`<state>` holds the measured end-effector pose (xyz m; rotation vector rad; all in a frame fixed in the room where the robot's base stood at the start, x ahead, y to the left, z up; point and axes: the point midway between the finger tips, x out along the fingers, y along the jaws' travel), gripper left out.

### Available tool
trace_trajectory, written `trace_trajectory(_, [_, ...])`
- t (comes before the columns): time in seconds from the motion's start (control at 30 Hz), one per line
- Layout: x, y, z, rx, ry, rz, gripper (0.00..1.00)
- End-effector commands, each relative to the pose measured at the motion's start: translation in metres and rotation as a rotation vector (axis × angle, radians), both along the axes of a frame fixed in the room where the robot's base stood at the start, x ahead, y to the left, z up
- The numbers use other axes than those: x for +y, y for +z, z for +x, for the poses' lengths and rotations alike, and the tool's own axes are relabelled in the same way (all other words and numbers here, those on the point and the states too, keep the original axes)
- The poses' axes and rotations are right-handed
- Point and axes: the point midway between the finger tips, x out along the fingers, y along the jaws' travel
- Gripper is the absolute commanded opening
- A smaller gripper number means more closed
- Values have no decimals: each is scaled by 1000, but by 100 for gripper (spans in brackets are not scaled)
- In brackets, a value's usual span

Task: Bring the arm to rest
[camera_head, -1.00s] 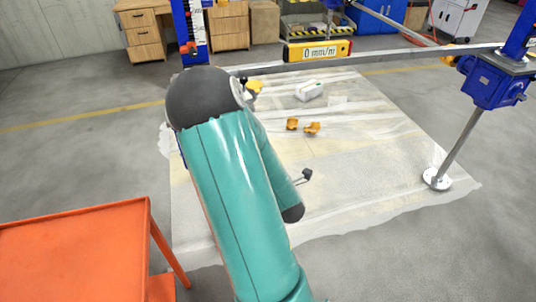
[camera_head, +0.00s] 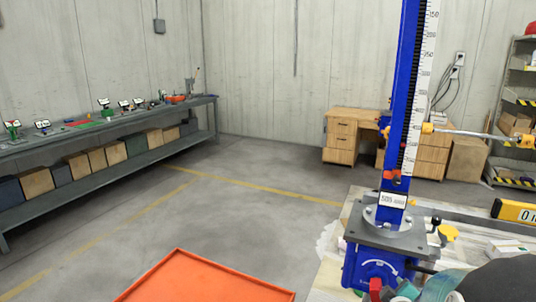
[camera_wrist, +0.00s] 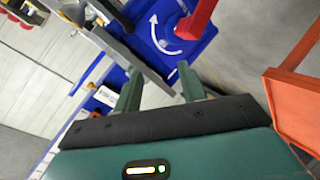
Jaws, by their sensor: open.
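My gripper (camera_wrist: 160,85) shows in the wrist view, with its two green fingers apart and nothing seen between them. Just beyond the fingers is a blue screw jack housing (camera_wrist: 160,28) with a white curved arrow and a red handle (camera_wrist: 197,18); I cannot tell if they touch. In the head view the jack's blue gearbox (camera_head: 370,268) stands at the lower right, below its tall scaled column (camera_head: 405,110).
A yellow level (camera_head: 516,211) is at the right. A long workbench (camera_head: 110,125) runs along the left. The middle floor is clear.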

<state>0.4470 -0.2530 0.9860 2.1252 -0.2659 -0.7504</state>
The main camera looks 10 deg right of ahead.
Motion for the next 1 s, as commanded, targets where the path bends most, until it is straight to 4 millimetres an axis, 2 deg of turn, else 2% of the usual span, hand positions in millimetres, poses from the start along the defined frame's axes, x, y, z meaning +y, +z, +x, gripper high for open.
trace_trajectory(0.03, [18, 13, 3, -6, 2, 78, 41])
trace_trajectory(0.13, [53, 28, 2, 13, -9, 238, 41])
trace_trajectory(0.27, [100, 50, -9, 59, -29, 426, 41])
trace_trajectory(0.47, [170, 84, -50, 164, -82, 659, 41])
trace_trajectory(0.6, [213, 106, -93, 253, -144, 775, 41])
trace_trajectory(0.7, [235, 116, -124, 309, -194, 828, 41])
trace_trajectory(0.8, [247, 121, -147, 349, -235, 856, 41])
trace_trajectory(0.9, [253, 123, -158, 369, -258, 866, 41])
trace_trajectory(1.0, [254, 123, -160, 373, -264, 870, 41])
